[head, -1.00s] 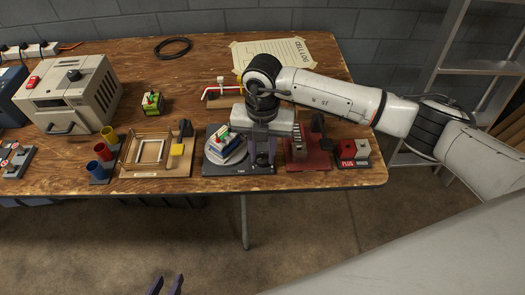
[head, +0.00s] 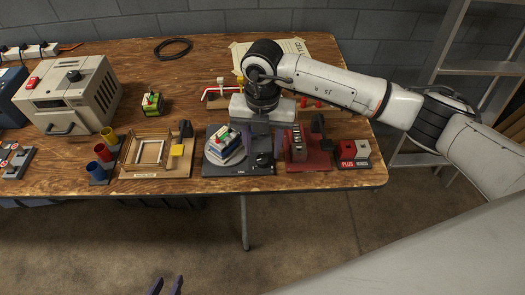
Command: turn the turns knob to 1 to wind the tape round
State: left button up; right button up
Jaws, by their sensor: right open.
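A wooden frame jig (head: 128,171) and coloured cups (head: 104,152) stand left of the winder. A red fixture (head: 309,163) with grey blocks stands close on the right, beside red and grey terminal blocks (head: 348,151). A beige charger box (head: 72,96) is at the left.

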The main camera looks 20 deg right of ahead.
aim_at(262, 158)
notch_tip(262, 158, up, 8)
jog(key=shift+f, duration=0.25)
dwell(0.4)
